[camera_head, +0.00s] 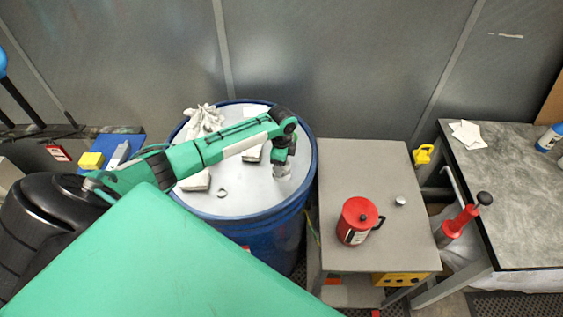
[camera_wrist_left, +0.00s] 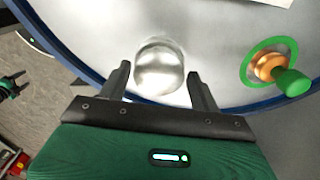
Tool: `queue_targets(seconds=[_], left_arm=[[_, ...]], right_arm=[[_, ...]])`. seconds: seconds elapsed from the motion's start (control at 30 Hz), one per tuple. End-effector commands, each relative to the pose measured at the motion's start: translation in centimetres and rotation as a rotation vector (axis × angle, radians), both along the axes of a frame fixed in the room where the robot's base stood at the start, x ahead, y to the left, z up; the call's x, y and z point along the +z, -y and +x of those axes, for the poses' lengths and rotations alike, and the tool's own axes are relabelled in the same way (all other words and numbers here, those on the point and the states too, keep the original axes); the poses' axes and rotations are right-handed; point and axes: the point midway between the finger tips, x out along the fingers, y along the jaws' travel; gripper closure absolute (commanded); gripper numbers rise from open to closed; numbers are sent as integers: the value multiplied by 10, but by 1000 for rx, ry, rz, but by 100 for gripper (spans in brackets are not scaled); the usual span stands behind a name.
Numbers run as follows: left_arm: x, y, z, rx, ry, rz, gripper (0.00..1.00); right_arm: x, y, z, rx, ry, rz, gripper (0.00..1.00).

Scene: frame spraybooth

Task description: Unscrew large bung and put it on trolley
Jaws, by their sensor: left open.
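The large bung (camera_wrist_left: 159,68) is a round, shiny silver cap on the pale lid of a blue drum (camera_head: 293,228). In the wrist view it lies between the fingertips of my left gripper (camera_wrist_left: 158,74), with a visible gap on its right side. In the head view my left gripper (camera_head: 282,170) points down over the right part of the lid and largely hides the bung. The gripper is open. Whether the bung sits loose or threaded cannot be told. The trolley (camera_head: 345,157) is a grey-topped unit right of the drum. My right gripper is not in view.
A red can (camera_head: 357,220) and a small silver cap (camera_head: 400,201) stand on the trolley; its back part is clear. A crumpled cloth (camera_head: 204,120) lies on the lid. A brass-and-green fitting (camera_wrist_left: 272,68) is near the drum rim. A grey workbench (camera_head: 510,200) stands at right.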

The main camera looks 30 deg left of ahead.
Motion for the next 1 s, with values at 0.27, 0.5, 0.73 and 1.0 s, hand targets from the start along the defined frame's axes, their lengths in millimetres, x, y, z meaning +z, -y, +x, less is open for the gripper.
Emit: queue_targets(seconds=[0.27, 0.5, 0.73, 1.0], left_arm=[[1, 0, 0, -269, 0, 1, 36], [0, 0, 0, -401, 1, -1, 36], [0, 0, 0, -625, 0, 0, 36], [0, 1, 0, -798, 0, 0, 36]], right_arm=[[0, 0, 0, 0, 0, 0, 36], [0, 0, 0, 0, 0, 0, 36], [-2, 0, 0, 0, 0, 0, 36], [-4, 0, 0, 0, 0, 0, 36]])
